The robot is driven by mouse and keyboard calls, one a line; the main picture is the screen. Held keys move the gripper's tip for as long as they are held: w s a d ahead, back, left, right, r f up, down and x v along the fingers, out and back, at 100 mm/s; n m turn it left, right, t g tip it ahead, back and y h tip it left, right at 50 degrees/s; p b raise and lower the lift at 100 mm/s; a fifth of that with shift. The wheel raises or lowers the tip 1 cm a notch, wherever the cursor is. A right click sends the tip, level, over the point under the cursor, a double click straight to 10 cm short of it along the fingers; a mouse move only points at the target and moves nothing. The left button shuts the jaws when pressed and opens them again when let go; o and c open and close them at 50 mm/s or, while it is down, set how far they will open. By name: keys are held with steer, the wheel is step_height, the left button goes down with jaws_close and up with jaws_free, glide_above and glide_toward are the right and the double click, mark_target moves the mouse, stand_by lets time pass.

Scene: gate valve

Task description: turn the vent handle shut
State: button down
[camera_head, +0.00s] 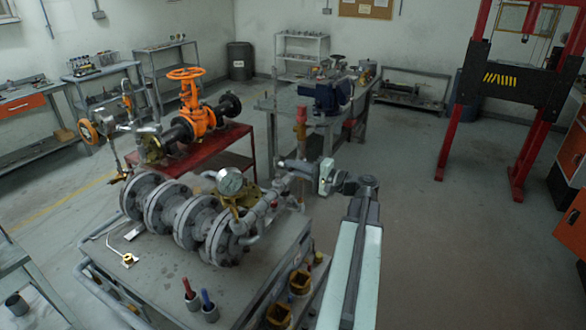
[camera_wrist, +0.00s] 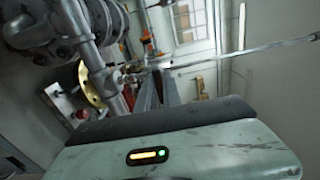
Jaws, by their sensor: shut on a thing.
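My gripper (camera_head: 292,166) reaches in from the right, past the right end of the flanged pipe assembly (camera_head: 195,222). In the wrist view, the fingertips (camera_wrist: 158,75) meet a small grey fitting, and a thin metal rod (camera_wrist: 245,51) runs from there to the right edge.
A pressure gauge (camera_head: 230,181) on a brass fitting stands close to the left of the gripper. The grey bench (camera_head: 170,278) holds red and blue-handled tools in front. An orange gate valve (camera_head: 196,122) stands behind.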

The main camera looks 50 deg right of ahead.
steer(key=shift+f, duration=0.1)
steer(key=c, duration=1.5)
jaws_free()
steer(key=v, duration=0.8)
steer(key=shift+a, duration=0.1)
